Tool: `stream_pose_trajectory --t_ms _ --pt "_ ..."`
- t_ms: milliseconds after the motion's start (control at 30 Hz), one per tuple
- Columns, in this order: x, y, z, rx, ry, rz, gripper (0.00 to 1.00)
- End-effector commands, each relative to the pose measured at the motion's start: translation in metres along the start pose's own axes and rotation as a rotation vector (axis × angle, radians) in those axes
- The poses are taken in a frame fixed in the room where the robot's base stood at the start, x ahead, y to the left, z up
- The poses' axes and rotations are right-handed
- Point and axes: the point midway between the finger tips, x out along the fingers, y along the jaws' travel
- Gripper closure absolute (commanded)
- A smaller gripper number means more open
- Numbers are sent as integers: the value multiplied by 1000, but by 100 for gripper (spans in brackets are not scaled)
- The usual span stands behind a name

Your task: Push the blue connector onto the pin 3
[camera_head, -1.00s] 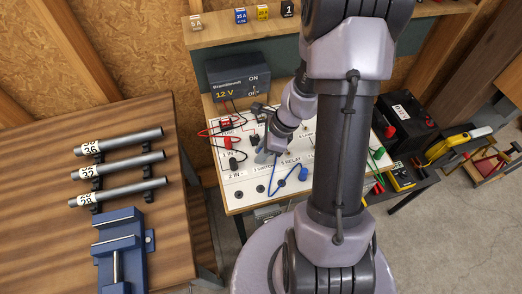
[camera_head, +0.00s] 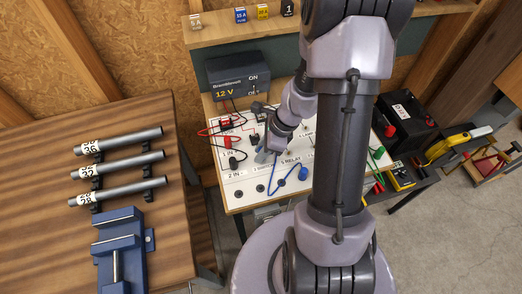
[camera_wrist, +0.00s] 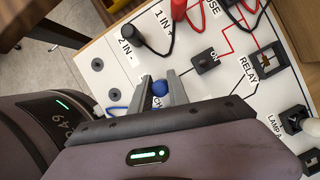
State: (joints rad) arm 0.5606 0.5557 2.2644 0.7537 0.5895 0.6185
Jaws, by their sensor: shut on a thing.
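My gripper (camera_head: 264,156) is over the white test board (camera_head: 232,205), and its fingers also show in the wrist view (camera_wrist: 161,92). It is shut on a blue connector (camera_wrist: 160,88), whose rounded end shows between the fingertips. A blue lead (camera_head: 272,187) runs from near my gripper across the board to another blue plug (camera_head: 303,174) on the right. Dark round pins or sockets (camera_head: 239,195) line the board's front part; two show left of my fingers in the wrist view (camera_wrist: 97,65). The lettering under my fingers is partly covered, so I cannot tell which is pin 3.
A black plug (camera_wrist: 131,35) and a red plug (camera_wrist: 179,9) stand on the board beyond my fingers. A 12 V supply (camera_head: 238,78) stands behind the board. A blue vise (camera_head: 120,250) is on the left bench.

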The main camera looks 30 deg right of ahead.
Motion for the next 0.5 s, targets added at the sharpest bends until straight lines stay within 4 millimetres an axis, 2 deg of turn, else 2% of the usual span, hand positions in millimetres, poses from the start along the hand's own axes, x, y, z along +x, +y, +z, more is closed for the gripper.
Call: stream_pose_trajectory --t_ms 500 --pt "11 0 -4 0 0 0 100"
